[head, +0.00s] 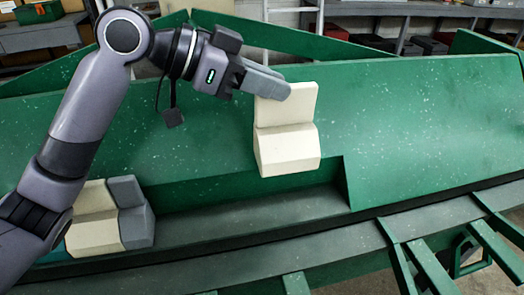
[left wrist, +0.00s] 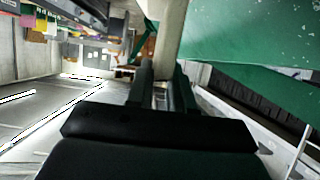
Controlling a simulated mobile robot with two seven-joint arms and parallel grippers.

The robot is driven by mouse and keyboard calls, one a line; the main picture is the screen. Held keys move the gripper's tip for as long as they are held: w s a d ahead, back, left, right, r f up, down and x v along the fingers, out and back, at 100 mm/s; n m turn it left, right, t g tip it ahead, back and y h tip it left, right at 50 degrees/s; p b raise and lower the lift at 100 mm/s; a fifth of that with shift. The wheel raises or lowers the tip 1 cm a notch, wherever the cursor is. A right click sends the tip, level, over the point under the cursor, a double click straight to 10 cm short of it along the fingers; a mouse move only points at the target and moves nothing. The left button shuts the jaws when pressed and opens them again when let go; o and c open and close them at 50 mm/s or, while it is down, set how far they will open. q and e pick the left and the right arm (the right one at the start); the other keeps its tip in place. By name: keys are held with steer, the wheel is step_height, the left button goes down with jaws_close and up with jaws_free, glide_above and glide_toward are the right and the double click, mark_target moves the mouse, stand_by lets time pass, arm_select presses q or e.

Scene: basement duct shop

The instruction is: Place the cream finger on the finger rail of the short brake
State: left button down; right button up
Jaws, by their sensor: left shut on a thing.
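My left gripper (head: 268,82) is shut on the cream finger (head: 287,145), gripping its upper, narrower part. The cream finger hangs upright in front of the green face of the short brake (head: 420,110), above the rail; I cannot tell whether it touches anything. In the left wrist view the cream finger (left wrist: 168,35) shows between the gripper's jaws (left wrist: 163,85). The finger rail (head: 250,215) is a dark ledge running across the brake, with an open stretch below and left of the held finger. My right gripper is not in view.
Another cream finger (head: 95,232) and a grey finger (head: 132,212) sit side by side at the rail's left end, partly behind my left arm. Green bars (head: 405,262) stick out at the front right. Shelves with boxes (head: 435,45) stand at the back.

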mark_target(255, 150)
arm_select(q)
step_height(255, 150, down, 13)
steer(key=shift+f, duration=0.1)
steer(key=c, duration=1)
jaws_free()
steer(key=b+v, duration=0.1)
steer(key=v, duration=1.1)
